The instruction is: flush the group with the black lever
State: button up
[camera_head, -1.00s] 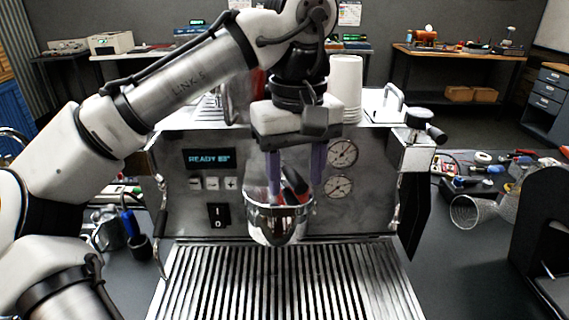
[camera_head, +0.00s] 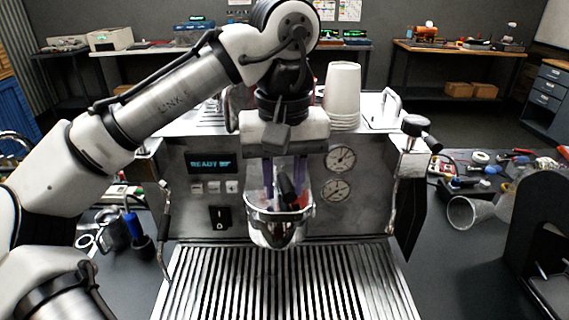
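The brewer (camera_head: 230,165) stands in front of me with a lit display reading READY. Its chrome group (camera_head: 277,230) sticks out at the middle of the front, above the drip grate. The black lever (camera_head: 288,192) rises at a tilt from the top of the group. My gripper (camera_head: 283,190) points down over the group, its two purple fingers apart on either side of the lever. The fingertips are partly hidden behind the group's rim, and I cannot tell whether they touch the lever.
The slatted drip grate (camera_head: 285,285) below the group is empty. Stacked paper cups (camera_head: 343,92) stand on top of the brewer. A steam knob and wand (camera_head: 412,150) are at its right. Loose parts (camera_head: 475,190) lie on the counter at right.

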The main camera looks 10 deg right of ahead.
jog(key=shift+w+a+m, duration=0.25)
jog(key=shift+a+m, duration=0.95)
jog(key=shift+m, duration=0.5)
jog(key=shift+w+a+m, duration=0.25)
jog(key=shift+a+m, duration=0.2)
jog(key=shift+m, duration=0.3)
jog(key=shift+w+a+m, duration=0.2)
jog(key=shift+a+m, duration=0.2)
jog(key=shift+m, duration=0.35)
dwell(0.4)
jog(key=shift+s+d+n, duration=0.35)
jog(key=shift+d+n, duration=0.4)
jog(key=shift+n, duration=0.45)
jog(key=shift+s+d+n, duration=0.35)
jog(key=shift+d+n, duration=0.35)
jog(key=shift+n, duration=0.5)
jog(key=shift+s+d+n, duration=0.1)
jog(key=shift+d+n, duration=1.45)
jog(key=shift+n, duration=0.65)
jog(key=o, duration=0.4)
